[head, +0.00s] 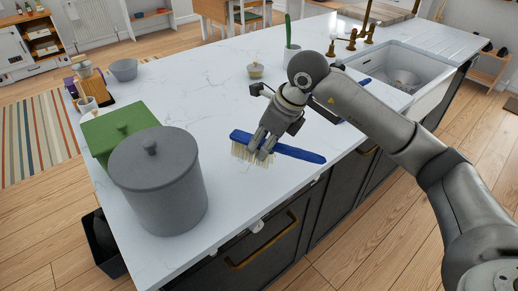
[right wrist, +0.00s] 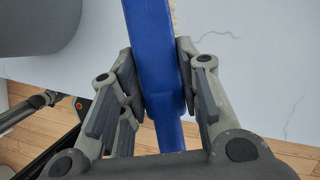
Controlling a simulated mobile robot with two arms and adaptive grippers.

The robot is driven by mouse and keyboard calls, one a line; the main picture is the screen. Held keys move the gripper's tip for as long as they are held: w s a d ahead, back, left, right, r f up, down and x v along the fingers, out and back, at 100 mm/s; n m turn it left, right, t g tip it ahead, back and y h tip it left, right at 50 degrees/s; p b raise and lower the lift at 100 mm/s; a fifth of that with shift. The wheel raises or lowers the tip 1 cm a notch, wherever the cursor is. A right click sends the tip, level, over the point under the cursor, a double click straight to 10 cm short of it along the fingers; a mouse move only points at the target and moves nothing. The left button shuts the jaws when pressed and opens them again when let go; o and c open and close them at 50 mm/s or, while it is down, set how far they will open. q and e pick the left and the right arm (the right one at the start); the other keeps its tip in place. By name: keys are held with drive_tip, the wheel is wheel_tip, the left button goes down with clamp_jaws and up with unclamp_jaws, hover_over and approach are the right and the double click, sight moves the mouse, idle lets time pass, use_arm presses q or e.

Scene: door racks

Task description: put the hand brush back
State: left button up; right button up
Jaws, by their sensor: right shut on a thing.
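The hand brush (head: 300,153) has a blue back and handle and pale bristles. It is over the white worktop near its front edge, bristles down, handle to the right. I cannot tell whether its bristles touch the worktop. My right gripper (head: 262,150) comes from above and is shut on the brush near the head. In the right wrist view the blue brush body (right wrist: 152,50) runs between the two finger pads of the gripper (right wrist: 165,85). My left gripper is not in view.
A large grey lidded pot (head: 158,185) and a green box (head: 115,125) stand left of the brush. A white sink (head: 400,75) lies at the right. The worktop's middle is clear.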

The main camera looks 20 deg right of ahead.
drive_tip(key=shift+w+f, duration=0.85)
drive_tip(key=shift+f, duration=0.15)
drive_tip(key=f, duration=0.1)
drive_tip(key=f+p, duration=0.2)
drive_tip(key=shift+w+a+f, duration=0.1)
drive_tip(key=shift+w+f, duration=0.15)
drive_tip(key=shift+f, duration=0.05)
drive_tip(key=shift+s+f+b, duration=0.2)
drive_tip(key=shift+f+b, duration=0.5)
drive_tip(key=shift+b, duration=0.05)
clamp_jaws()
drive_tip(key=o, duration=0.9)
unclamp_jaws()
drive_tip(key=shift+f, duration=0.1)
drive_tip(key=shift+c, duration=0.2)
drive_tip(key=o, duration=0.3)
drive_tip(key=shift+w, duration=0.2)
drive_tip(key=shift+s+r, duration=0.1)
drive_tip(key=shift+r, duration=0.1)
